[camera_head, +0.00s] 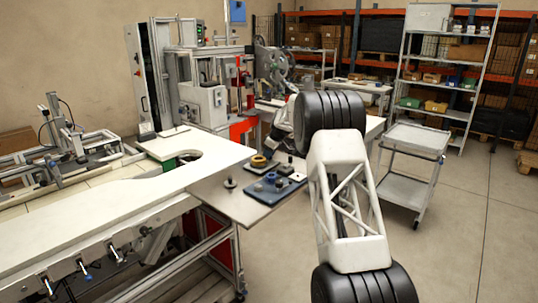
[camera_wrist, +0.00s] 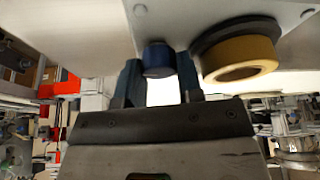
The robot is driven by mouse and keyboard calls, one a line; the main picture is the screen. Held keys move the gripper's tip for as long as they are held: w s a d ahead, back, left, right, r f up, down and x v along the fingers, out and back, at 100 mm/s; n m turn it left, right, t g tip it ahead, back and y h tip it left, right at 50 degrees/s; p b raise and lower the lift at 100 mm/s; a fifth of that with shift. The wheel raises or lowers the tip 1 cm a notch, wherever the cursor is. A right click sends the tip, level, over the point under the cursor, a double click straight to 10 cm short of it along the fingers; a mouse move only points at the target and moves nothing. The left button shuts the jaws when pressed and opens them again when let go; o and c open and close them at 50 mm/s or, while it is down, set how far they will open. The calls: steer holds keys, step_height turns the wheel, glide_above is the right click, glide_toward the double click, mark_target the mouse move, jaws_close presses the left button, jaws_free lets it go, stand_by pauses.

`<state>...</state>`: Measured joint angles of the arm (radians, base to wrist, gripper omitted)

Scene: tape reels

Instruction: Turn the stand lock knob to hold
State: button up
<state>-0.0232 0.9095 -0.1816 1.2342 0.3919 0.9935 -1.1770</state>
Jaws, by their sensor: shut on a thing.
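In the wrist view, a short dark blue round knob (camera_wrist: 158,58) projects from a pale surface. My gripper (camera_wrist: 160,82) has one dark finger on each side of it and is shut on it. A yellow tape reel (camera_wrist: 240,66) with a dark flange sits close to the right of the knob. In the head view, a yellow ring (camera_head: 258,162) lies on the work surface beside a blue-grey plate (camera_head: 262,194) bearing small dark parts. My fingertips cannot be made out there. I cannot read any mark showing the knob's turn position.
A long white bench (camera_head: 110,215) runs along the left. A grey machine (camera_head: 205,105) stands behind it. A grey cart (camera_head: 412,140) and shelving (camera_head: 450,60) stand at the right and back. The floor (camera_head: 455,240) at the lower right is clear.

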steer(key=shift+m, duration=0.4)
steer(key=o, duration=0.6)
steer(key=shift+o, duration=0.2)
steer(key=v, duration=0.7)
steer(key=shift+s+r, duration=0.2)
steer(key=shift+r, duration=0.1)
